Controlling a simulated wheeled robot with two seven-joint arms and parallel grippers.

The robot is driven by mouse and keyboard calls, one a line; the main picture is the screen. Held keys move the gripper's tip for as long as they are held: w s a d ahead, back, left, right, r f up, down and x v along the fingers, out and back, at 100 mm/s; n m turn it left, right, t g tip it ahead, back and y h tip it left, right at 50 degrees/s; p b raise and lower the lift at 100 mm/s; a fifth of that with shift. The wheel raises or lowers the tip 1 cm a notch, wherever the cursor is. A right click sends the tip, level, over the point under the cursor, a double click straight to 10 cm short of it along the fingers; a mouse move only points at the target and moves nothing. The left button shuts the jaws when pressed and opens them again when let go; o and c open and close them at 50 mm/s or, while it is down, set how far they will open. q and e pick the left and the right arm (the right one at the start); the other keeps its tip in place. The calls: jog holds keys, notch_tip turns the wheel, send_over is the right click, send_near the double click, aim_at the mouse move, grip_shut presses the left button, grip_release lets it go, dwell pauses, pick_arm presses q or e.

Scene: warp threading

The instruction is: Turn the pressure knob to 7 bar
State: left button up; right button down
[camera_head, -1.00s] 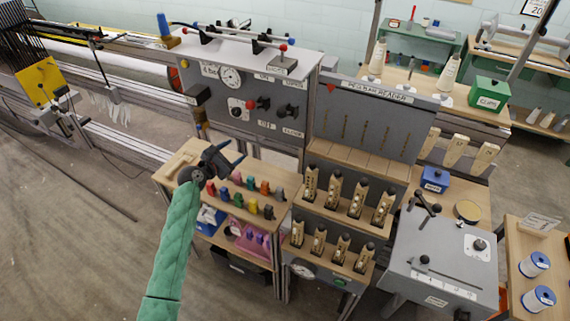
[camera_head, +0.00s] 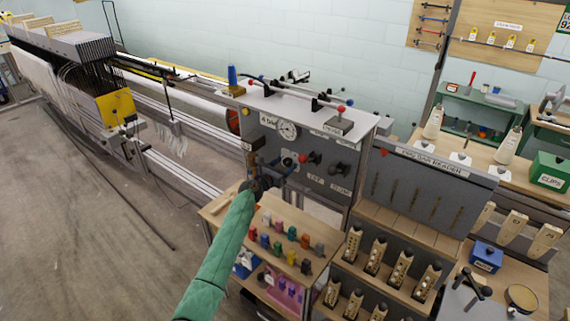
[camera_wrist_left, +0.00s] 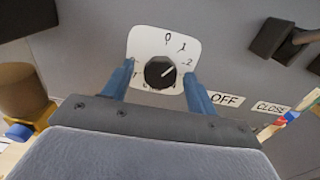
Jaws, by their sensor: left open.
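The pressure knob (camera_wrist_left: 157,73) is a round black dial on a white plate (camera_wrist_left: 145,42) with numbers around it; 0, 1 and 2 are readable. Its white mark points to the upper right, roughly between 1 and 2. My left gripper (camera_wrist_left: 159,78) is open, with one blue finger on each side of the knob in the wrist view. I cannot tell whether the fingers touch it. In the head view my left gripper (camera_head: 274,170) is at the front of the grey panel (camera_head: 265,142), partly hiding the knob plate. A round gauge (camera_head: 288,129) sits above. My right gripper is not in view.
Black valve handles (camera_head: 341,169) with OFF (camera_wrist_left: 225,100) and CLOSE (camera_wrist_left: 271,107) labels are right of the knob. A wooden shelf with coloured pegs (camera_head: 291,233) stands below the panel. Open floor lies left.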

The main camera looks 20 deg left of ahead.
pick_arm(q)
jog(key=shift+w+d, duration=0.1)
jog(key=shift+w, duration=0.25)
jog(key=shift+c, duration=0.5)
jog(key=c, duration=0.9)
